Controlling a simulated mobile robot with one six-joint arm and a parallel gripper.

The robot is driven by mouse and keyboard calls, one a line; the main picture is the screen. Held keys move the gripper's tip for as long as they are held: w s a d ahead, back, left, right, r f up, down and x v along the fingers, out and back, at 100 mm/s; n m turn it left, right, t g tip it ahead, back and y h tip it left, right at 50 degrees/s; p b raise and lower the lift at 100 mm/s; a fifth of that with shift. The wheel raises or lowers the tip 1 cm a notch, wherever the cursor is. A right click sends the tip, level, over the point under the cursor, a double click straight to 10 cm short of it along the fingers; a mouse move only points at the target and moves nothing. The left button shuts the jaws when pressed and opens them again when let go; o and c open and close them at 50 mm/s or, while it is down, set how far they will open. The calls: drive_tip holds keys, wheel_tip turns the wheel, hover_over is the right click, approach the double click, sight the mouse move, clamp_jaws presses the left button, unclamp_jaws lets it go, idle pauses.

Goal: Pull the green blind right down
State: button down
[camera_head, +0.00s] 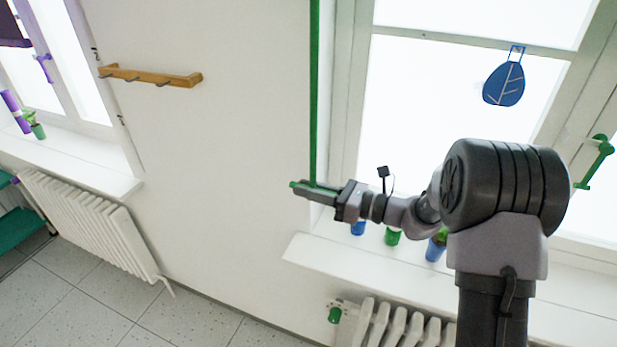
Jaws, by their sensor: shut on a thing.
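A green strap (315,90) hangs straight down beside the left edge of the right-hand window. Its lower end has a short green crossbar (296,184). My gripper (305,189) is at this lower end and is shut on it. My arm reaches in from the lower right, in front of the window. The green blind itself does not show; the top of the window is out of view.
A wooden hook rail (150,76) is on the wall at left. A white windowsill (310,260) with several small pots stands below my arm, above a radiator (395,325).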

wheel_tip(320, 180, down, 31)
drive_tip(key=b, duration=1.7)
drive_tip(key=shift+r+b, duration=0.2)
drive_tip(key=shift+b, duration=0.15)
drive_tip(key=c, duration=1.4)
unclamp_jaws()
drive_tip(key=shift+w, duration=0.1)
drive_tip(key=p+v, duration=0.3)
drive_tip(key=v, duration=1.4)
drive_tip(key=shift+d, duration=0.2)
